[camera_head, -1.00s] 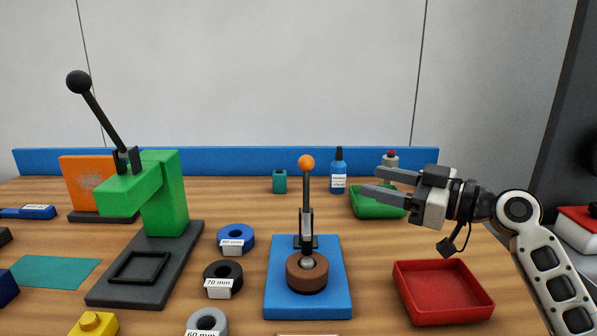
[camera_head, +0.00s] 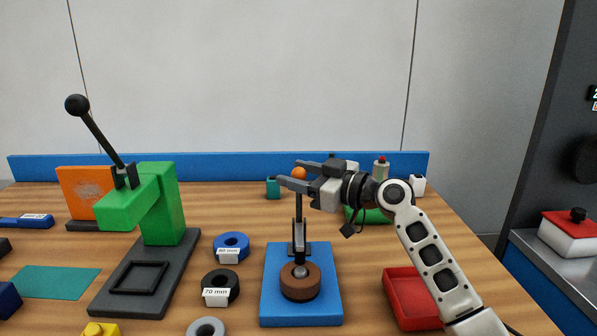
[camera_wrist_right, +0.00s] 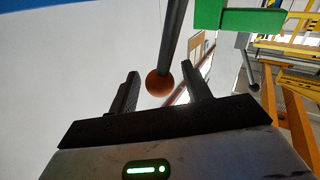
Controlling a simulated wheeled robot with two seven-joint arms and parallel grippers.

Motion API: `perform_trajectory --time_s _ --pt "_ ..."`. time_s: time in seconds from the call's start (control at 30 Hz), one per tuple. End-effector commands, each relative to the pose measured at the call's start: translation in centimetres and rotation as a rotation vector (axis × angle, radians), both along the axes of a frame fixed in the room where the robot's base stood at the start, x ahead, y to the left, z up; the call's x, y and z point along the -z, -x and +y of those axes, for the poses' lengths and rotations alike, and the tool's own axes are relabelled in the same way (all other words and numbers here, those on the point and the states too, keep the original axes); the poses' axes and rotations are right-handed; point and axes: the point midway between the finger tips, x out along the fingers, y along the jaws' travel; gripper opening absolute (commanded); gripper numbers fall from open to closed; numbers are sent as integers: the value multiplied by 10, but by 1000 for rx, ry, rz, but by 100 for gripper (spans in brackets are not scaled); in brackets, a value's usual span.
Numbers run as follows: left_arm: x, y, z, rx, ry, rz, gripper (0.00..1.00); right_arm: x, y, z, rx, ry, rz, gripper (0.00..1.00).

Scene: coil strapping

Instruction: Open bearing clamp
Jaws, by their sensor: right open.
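The bearing clamp stands on a blue base plate (camera_head: 272,290), with its lever (camera_head: 299,225) upright and an orange ball knob (camera_head: 299,173) on top. A brown ring-shaped bearing (camera_head: 300,285) sits under the clamp's tip. My right gripper (camera_head: 288,172) is at the knob's height, its fingers pointing left beside the knob. In the right wrist view the fingers are open, and the orange knob (camera_wrist_right: 159,83) shows between them near the fingertips. Contact cannot be told. My left gripper is not in view.
A green press (camera_head: 160,205) with a black lever stands left. Labelled rings, blue (camera_head: 231,246) and black (camera_head: 220,287), lie left of the clamp. A red tray (camera_head: 408,300) is at right, under my right arm. A green tray (camera_head: 370,214) is partly hidden behind it.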

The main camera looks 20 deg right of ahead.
Motion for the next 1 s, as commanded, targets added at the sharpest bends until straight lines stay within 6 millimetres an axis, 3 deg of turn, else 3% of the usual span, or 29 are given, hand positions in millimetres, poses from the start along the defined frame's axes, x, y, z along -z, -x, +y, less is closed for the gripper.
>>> perform_trajectory --time_s 0.27,0.43,0.47,0.77,1.0 --pt "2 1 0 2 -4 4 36 0 -1 1 0 1 1 49" --pt "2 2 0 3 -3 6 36 1 -1 1 0 1 1 4" --pt "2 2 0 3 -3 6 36 0 -1 1 0 1 1 0" --pt "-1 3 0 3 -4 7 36 1 -4 0 1 -7 30 0" --pt "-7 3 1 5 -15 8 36 4 -15 -4 2 -41 150 0"
